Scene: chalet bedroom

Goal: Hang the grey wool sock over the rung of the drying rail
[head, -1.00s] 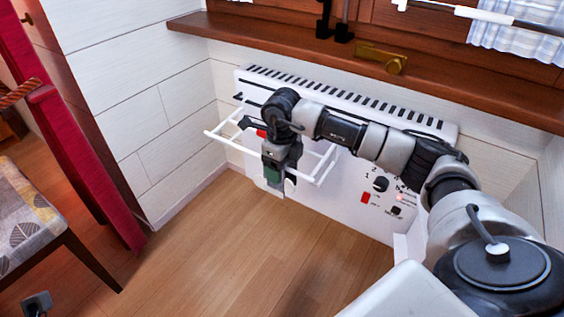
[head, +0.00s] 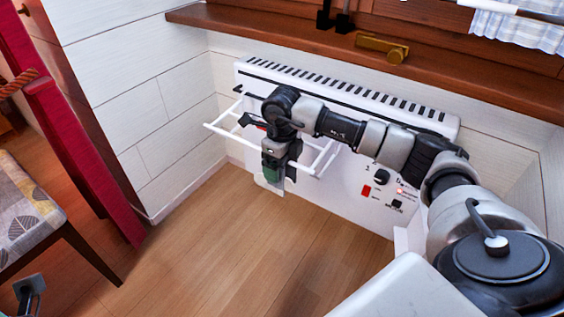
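The white drying rail (head: 222,133) juts out from the front of the white heater. My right gripper (head: 271,184) points down at the rail, in front of its bars, and hides part of them. A small pale grey patch shows at and below its fingertips. It may be the grey wool sock, but it is too small and too covered to be sure. I cannot tell whether the fingers are open or shut. A dark piece at the bottom left edge (head: 29,288) may be my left gripper; its fingers cannot be made out.
The white heater (head: 345,195) with a dial and a red switch stands against the plank wall. A wooden sill (head: 300,43) runs above it. A patterned chair (head: 30,215) and a red curtain (head: 90,150) are at the left. The wooden floor (head: 215,260) between is clear.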

